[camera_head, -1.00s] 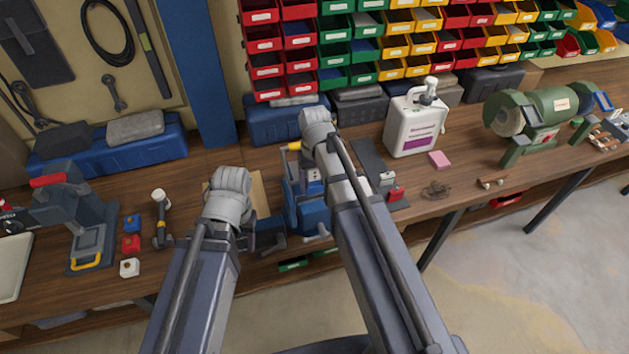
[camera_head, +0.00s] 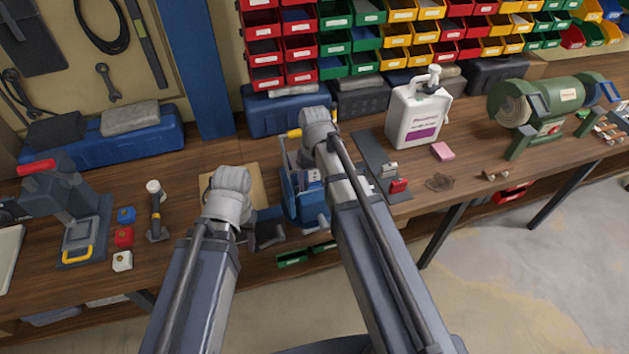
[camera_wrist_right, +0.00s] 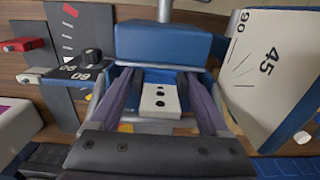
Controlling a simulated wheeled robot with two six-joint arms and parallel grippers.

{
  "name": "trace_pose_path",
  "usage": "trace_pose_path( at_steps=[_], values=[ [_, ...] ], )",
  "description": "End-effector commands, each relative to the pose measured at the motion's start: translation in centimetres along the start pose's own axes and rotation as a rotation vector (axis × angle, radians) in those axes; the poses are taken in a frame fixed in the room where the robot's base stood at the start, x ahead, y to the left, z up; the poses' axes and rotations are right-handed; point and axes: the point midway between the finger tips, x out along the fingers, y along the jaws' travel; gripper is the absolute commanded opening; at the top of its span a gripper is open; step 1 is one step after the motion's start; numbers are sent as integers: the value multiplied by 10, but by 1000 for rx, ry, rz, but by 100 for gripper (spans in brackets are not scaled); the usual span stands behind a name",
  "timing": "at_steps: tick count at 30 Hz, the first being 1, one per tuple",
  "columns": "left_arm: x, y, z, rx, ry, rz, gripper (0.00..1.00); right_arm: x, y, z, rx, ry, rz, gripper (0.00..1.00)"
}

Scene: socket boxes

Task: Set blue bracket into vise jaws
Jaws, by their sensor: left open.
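The blue vise (camera_head: 304,208) stands on the bench at centre, partly hidden by my right arm. In the right wrist view, a pale block with dark holes (camera_wrist_right: 160,100) lies between my right fingers, with blue parts around it. My right gripper (camera_wrist_right: 160,82) is open over the vise area, with gaps beside this block. I cannot tell whether the block belongs to the vise or the bracket. My left gripper (camera_head: 250,238) is open to the left of the vise, mostly hidden behind its wrist. I cannot clearly identify the blue bracket.
A grey press-like tool (camera_head: 68,205) and small coloured blocks (camera_head: 123,238) stand at left. A white jug (camera_head: 415,115), pink block (camera_head: 442,151) and green grinder (camera_head: 548,108) stand at right. Marked angle plates (camera_wrist_right: 268,70) flank the vise area.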

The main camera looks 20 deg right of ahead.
Motion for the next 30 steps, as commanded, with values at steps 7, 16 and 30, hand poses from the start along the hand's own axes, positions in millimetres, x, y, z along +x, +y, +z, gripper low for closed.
trace_pose_path(
  at_steps=[7, 16, 30],
  values=[
    [0, 0, 0, 0, 0, 0, 50, 0, 0, 0, 0, 0, 0, 100],
    [-4, 0, 0, 0, 0, 0, 50, -4, 0, 0, 0, 0, 0, 100],
    [-56, -5, 3, 0, 0, 0, 50, -56, 0, 0, 0, 0, 0, 100]
  ],
)
